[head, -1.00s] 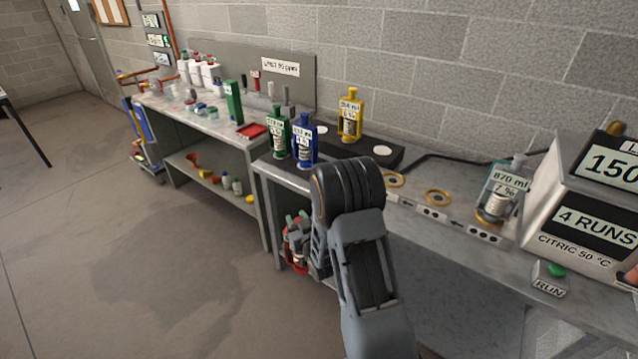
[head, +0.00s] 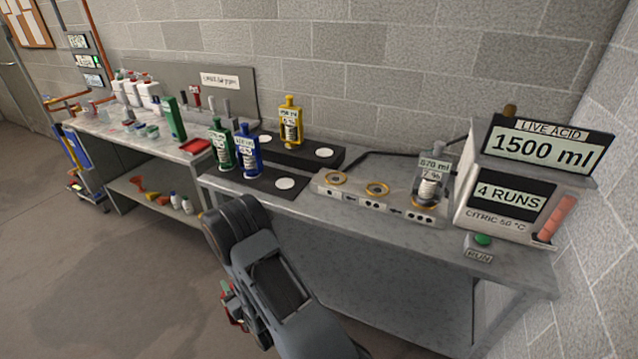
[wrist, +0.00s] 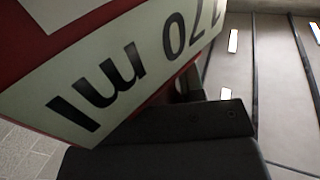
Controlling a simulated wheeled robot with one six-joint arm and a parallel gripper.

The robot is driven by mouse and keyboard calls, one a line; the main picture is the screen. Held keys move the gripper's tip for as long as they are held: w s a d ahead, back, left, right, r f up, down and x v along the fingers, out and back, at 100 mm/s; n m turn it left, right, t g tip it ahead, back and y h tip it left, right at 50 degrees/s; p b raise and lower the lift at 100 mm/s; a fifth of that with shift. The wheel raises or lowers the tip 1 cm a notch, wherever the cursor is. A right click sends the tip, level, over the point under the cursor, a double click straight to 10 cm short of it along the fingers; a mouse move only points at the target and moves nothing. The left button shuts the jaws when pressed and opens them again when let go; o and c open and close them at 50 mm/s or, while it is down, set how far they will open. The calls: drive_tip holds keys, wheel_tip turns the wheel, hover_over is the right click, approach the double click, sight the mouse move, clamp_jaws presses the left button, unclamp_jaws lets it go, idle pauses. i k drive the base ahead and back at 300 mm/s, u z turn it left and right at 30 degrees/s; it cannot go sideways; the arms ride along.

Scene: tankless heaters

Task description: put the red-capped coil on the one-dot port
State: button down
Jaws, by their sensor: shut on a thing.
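My gripper (head: 232,306) hangs low beside the bench front, mostly hidden behind my arm in the head view. It is shut on the red-capped coil (wrist: 120,75), whose red body and large white label ending in "70 ml" fill the upper left of the wrist view. Its cap cannot be made out. In the head view only a bit of red shows by the gripper. The one-dot port (head: 337,178) is the leftmost gold ring on the pale rail, and is empty. My gripper is left of and below it, apart from it.
The middle port (head: 377,188) is empty; a grey coil (head: 431,178) stands on the right port. Green (head: 221,147), blue (head: 247,154) and yellow (head: 290,123) coils stand on dark stands to the left. The acid machine (head: 525,185) and RUN button (head: 482,240) are at right.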

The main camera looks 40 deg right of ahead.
sight(336, 178)
drive_tip(key=u, duration=2)
drive_tip(key=i, duration=1)
drive_tip(key=z, duration=3.4)
